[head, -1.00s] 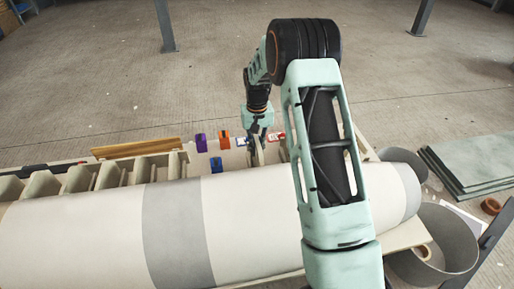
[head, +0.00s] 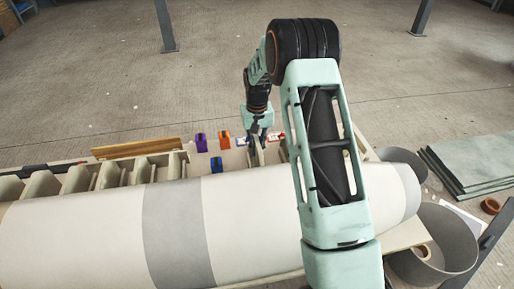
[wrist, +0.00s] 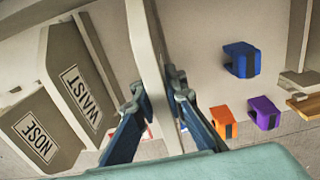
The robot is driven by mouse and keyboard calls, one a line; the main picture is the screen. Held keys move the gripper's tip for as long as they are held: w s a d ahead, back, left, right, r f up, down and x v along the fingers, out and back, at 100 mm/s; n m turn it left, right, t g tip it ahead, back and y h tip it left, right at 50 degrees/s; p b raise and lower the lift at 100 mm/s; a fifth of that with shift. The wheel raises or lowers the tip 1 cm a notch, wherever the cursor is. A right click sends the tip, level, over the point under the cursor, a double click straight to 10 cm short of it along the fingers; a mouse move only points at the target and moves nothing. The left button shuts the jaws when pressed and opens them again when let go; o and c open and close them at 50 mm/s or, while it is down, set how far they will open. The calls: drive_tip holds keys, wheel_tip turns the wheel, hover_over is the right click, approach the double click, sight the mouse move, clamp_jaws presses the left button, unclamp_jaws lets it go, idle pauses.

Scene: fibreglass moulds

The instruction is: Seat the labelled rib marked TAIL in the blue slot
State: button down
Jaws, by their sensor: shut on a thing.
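My gripper (wrist: 157,92) is shut on a pale, thin rib (wrist: 148,45), seen edge-on between the fingers in the wrist view. No label shows on its visible edge, so I cannot read its name. In the head view my gripper (head: 255,147) is low at the bench, right of the coloured blocks. The blue block (wrist: 241,60) marking the blue slot is right of the held rib in the wrist view and apart from it. It also shows in the head view (head: 217,165). The slot opening itself is not clear.
Orange (wrist: 224,121) and purple (wrist: 264,112) blocks lie beyond the blue one. A large pale mould (head: 90,235) lies along the front; several ribs (head: 110,173) stand left.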

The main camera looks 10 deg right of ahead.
sight(257, 140)
drive_tip(key=shift+f+b, duration=1.5)
drive_tip(key=shift+f, duration=1.05)
drive_tip(key=c, duration=1.9)
unclamp_jaws()
wheel_tip(257, 140, up, 12)
drive_tip(key=shift+r, duration=0.1)
